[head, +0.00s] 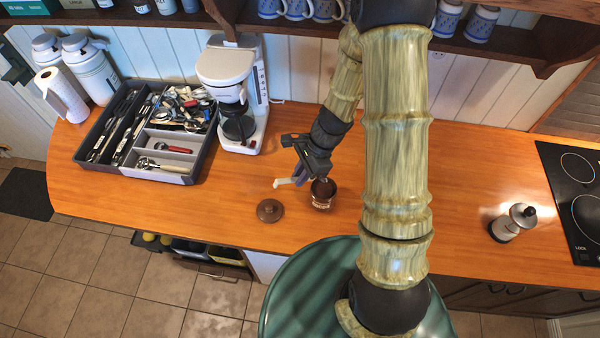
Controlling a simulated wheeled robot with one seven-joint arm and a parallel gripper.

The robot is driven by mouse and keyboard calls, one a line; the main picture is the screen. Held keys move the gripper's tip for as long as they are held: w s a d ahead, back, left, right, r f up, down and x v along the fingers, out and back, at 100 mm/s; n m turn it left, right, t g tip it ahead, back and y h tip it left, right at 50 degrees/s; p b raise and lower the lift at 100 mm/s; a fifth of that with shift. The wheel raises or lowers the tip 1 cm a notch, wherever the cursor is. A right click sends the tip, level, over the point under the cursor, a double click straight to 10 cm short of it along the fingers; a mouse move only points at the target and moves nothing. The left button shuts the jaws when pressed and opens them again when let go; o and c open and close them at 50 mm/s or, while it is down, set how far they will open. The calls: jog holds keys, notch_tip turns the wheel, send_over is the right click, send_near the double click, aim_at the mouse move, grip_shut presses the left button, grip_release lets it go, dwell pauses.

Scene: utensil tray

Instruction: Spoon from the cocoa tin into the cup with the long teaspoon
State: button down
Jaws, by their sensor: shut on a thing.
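A small round open container (321,204) with dark brown inside stands on the counter left of my arm; it looks like the cocoa tin. A round brown lid with a knob (270,211) lies left of it. My gripper (304,173) is low over the counter, just above and left of the container. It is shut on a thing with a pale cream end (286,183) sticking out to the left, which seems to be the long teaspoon. Its bowl is hidden or too small to make out. I cannot make out a separate cup on the counter; my arm covers part of it.
A grey utensil tray (165,176) full of cutlery stands at the left, beside a white coffee machine (229,70). A metal moka pot (511,222) stands at the right near the black hob (575,190). Mugs (297,9) are on the shelf above. The counter's right middle is clear.

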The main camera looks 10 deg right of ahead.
jog(key=shift+w+d+f+g+y+b, duration=0.15)
jog(key=shift+d+f+y+b, duration=0.65)
jog(key=shift+f+b, duration=0.15)
jog(key=shift+w+d+f+g+y+b, duration=0.15)
jog(key=shift+d+f+y+b, duration=0.65)
jog(key=shift+b, duration=0.1)
jog(key=shift+w+d+r, duration=0.1)
jog(key=shift+w+d, duration=0.1)
jog(key=shift+d, duration=0.1)
jog(key=shift+s+a+r+p, duration=0.1)
jog(key=shift+s+r+p, duration=0.05)
jog(key=shift+r+p, duration=0.5)
jog(key=shift+s+a+r+h+p, duration=0.15)
jog(key=shift+a+h+p, duration=0.15)
jog(key=shift+a+h, duration=0.25)
jog(key=shift+a+r+h+p, duration=0.15)
jog(key=shift+a+h+p, duration=0.1)
jog(key=shift+a+h, duration=0.3)
jog(key=shift+s+a+r+h+p, duration=0.25)
jog(key=shift+a+r+h+p, duration=0.1)
jog(key=shift+h+p, duration=0.3)
jog(key=shift+a+t+h+p, duration=0.35)
jog(key=shift+t+h+p, duration=0.05)
jog(key=shift+t+h, duration=0.1)
